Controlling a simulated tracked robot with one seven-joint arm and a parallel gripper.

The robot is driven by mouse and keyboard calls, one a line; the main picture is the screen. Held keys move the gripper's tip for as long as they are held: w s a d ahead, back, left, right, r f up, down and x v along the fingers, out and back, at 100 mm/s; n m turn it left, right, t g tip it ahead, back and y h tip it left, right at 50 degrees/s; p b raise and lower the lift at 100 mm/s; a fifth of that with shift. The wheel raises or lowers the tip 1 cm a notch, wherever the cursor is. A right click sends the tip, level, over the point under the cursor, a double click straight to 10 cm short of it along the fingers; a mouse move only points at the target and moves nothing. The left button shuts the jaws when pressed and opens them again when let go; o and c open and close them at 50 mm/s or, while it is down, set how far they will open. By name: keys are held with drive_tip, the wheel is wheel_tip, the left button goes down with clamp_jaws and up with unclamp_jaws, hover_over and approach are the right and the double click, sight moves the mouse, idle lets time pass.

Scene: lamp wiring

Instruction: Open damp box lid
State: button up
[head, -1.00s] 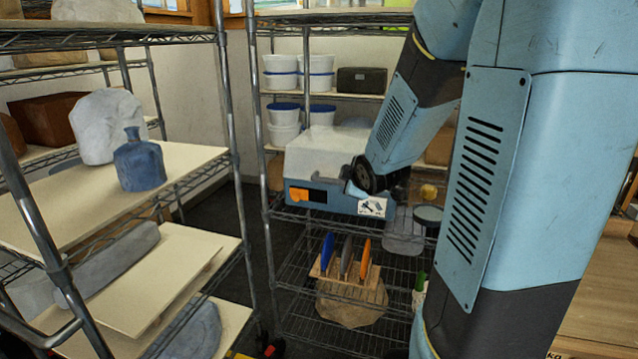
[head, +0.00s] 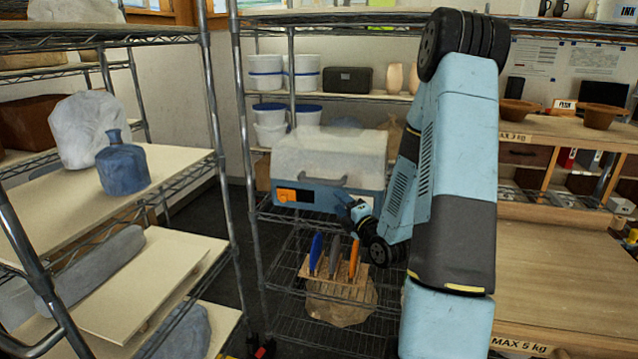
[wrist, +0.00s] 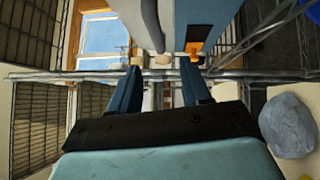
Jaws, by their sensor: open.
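The damp box (head: 328,160) stands on the wire rack in the head view, with a frosted pale lid (head: 345,150) over a blue base (head: 350,197). The lid looks closed. A dark handle (head: 325,183) is on its front, and an orange patch (head: 287,195) is at the left of the base. My gripper (head: 345,203) is just in front of the base's right part, below and right of the handle. In the wrist view my gripper (wrist: 160,85) has its two blue fingers apart, with nothing held between them.
A wooden holder (head: 338,282) with several upright coloured tools is on the shelf below. White tubs (head: 300,72) stand on the shelf above. A left rack carries a blue bottle (head: 122,168). A wooden bench (head: 560,270) is at the right. Open floor shows between the racks.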

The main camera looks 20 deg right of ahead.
sight(319, 182)
drive_tip(key=x, duration=1.3)
drive_tip(key=shift+w+d+r, duration=0.1)
drive_tip(key=shift+w+d, duration=0.05)
drive_tip(key=shift+w, duration=0.1)
clamp_jaws()
idle(0.4)
